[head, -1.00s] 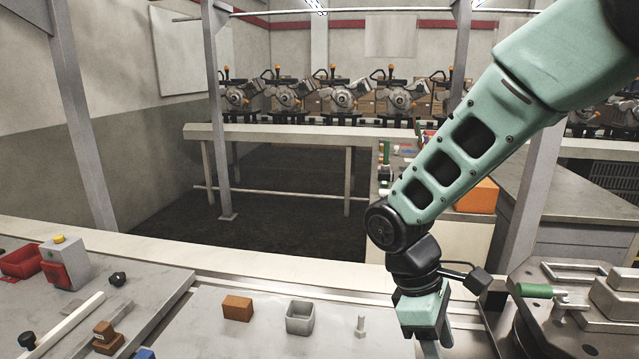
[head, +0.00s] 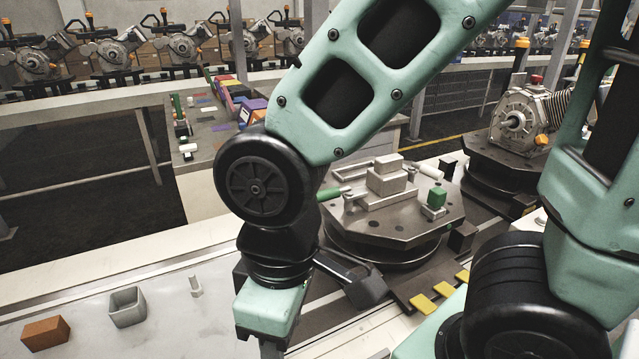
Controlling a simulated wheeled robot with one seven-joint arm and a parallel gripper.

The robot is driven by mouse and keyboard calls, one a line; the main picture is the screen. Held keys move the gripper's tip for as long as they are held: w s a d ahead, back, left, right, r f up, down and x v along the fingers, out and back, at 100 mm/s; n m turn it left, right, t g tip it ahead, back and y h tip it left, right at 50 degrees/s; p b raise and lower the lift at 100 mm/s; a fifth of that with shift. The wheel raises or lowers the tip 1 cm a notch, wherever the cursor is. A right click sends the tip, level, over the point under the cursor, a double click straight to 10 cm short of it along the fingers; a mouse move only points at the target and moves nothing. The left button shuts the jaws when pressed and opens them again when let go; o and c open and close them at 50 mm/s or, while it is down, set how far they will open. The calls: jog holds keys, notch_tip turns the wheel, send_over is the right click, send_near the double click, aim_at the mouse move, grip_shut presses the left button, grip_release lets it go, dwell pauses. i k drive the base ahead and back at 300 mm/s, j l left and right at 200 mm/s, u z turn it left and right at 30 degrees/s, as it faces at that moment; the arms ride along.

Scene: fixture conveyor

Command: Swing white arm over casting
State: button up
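A green-handled arm (head: 332,193) is at the fixture's left, partly against my wrist. My gripper (head: 271,348) hangs low in front and left of the fixture, apart from it. The bottom edge cuts off its fingers, so I cannot see whether it is open or shut.
An orange-brown block (head: 45,338), a grey open box (head: 127,307) and a small pale peg (head: 195,286) stand on the light bench at the left. Yellow tabs (head: 445,289) lie in front of the fixture. A motor-like housing (head: 520,120) stands on another fixture behind right.

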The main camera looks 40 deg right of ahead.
aim_at(437, 174)
jog(key=l+z, duration=0.1)
jog(key=z, duration=0.35)
jog(key=i+z, duration=0.1)
jog(key=z, duration=0.8)
jog(key=i+l, duration=0.05)
